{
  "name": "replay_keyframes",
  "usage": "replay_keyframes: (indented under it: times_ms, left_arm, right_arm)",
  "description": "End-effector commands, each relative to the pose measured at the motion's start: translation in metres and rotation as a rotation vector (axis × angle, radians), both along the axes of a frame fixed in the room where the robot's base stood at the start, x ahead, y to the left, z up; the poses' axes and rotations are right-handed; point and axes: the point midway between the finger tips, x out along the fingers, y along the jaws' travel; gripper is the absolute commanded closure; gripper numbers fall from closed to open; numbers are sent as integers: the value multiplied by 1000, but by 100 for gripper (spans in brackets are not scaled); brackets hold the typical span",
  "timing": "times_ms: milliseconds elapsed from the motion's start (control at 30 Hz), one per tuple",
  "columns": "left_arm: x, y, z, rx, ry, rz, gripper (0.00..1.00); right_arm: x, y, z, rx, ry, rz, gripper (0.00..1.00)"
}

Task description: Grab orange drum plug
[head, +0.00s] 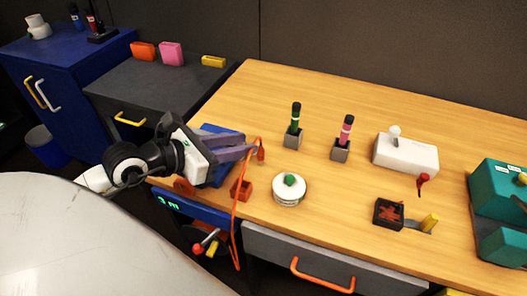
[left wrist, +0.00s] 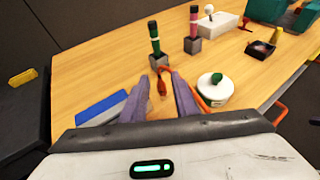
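The orange plug (head: 261,156) is at the end of an orange cable (head: 236,215) that arches up and hangs down over the table's front edge. My left gripper (head: 250,148) comes in from the left, low over the table, with its purple fingers pointing at the plug. In the left wrist view the plug (left wrist: 162,88) shows in the gap between the fingertips of my left gripper (left wrist: 160,76). The fingers are apart, and I see no clear contact with the plug. My right gripper is in neither view.
Green (head: 295,120) and pink (head: 345,132) markers stand in grey holders behind. A blue item (head: 220,172) lies under the fingers.

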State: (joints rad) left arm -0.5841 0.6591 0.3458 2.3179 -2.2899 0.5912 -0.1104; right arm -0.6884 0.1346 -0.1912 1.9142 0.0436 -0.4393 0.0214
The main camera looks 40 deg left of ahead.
Motion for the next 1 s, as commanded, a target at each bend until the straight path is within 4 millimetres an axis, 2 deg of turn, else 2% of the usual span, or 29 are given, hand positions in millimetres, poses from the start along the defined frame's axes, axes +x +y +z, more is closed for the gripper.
replay_keyframes:
  times_ms: [100, 267, 600, 900, 933, 1000]
  left_arm:
    - [11, -3, -4, 1, -1, 0, 73]
    - [19, -5, -8, 0, 0, 0, 73]
    - [56, -14, -27, -1, -1, 0, 73]
    - [61, -15, -30, -1, 1, 0, 73]
    - [60, -15, -30, -1, 1, 0, 74]
    - [60, -15, -30, -1, 1, 0, 86]
  right_arm:
    - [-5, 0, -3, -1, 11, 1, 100]
    - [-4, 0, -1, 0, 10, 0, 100]
    - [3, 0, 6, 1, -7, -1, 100]
    - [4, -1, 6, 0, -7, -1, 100]
    - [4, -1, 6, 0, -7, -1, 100]
    - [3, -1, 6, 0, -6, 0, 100]
